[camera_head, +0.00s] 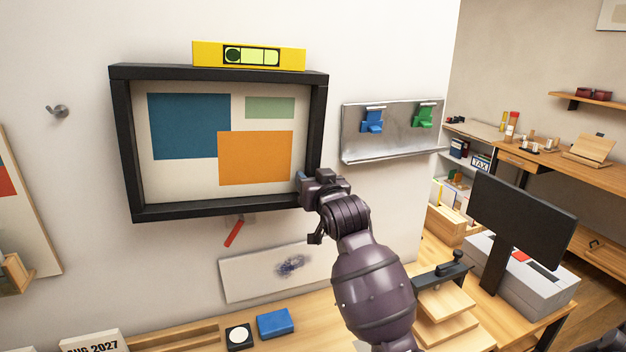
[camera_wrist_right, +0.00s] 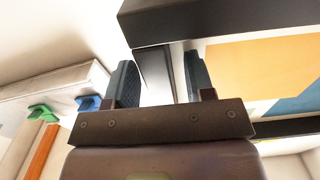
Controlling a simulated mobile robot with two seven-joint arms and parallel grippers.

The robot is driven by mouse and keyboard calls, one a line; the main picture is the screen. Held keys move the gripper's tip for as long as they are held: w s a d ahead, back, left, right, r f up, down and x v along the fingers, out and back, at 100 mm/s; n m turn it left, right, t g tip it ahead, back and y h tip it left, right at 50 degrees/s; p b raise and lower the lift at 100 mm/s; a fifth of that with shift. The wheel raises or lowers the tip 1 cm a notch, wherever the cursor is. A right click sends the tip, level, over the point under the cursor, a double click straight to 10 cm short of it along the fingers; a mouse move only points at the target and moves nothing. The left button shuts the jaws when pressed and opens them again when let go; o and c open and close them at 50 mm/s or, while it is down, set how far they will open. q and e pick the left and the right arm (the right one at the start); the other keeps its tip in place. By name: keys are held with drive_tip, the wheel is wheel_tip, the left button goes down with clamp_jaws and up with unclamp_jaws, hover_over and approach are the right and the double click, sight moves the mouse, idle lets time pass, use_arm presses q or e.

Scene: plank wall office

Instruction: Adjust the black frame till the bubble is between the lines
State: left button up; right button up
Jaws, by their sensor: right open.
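The black frame (camera_head: 220,75) hangs on the white wall around a picture of blue, green and orange blocks. A yellow level (camera_head: 203,54) rests on its top edge. In the level's green vial, a round dark-outlined bubble (camera_head: 233,55) shows at the left end, left of the middle section. My right gripper (camera_head: 306,188) is at the frame's lower right corner. In the right wrist view, its open fingers (camera_wrist_right: 161,80) stand on either side of a black bar of the frame (camera_wrist_right: 155,75), with a gap at the right finger. My left gripper is out of view.
Right of the frame, a metal wall panel (camera_head: 390,145) holds a blue clip (camera_head: 371,121) and a green clip (camera_head: 422,116). Below are a red marker (camera_head: 234,232), a white board (camera_head: 245,285) and a wooden desk with a blue box (camera_head: 275,322). A monitor (camera_head: 525,215) stands right.

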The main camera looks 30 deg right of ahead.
clamp_jaws()
drive_tip(key=shift+s+d+r+n, duration=0.1)
drive_tip(key=shift+d+r+n, duration=0.25)
drive_tip(key=shift+d, duration=0.1)
unclamp_jaws()
idle(0.3)
use_arm(q)
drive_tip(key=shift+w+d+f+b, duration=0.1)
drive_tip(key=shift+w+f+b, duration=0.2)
drive_tip(key=shift+b, duration=0.45)
use_arm(e)
drive_tip(key=v, duration=1.1)
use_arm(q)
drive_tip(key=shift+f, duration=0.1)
use_arm(e)
drive_tip(key=shift+a, duration=0.1)
drive_tip(key=shift+f, duration=0.1)
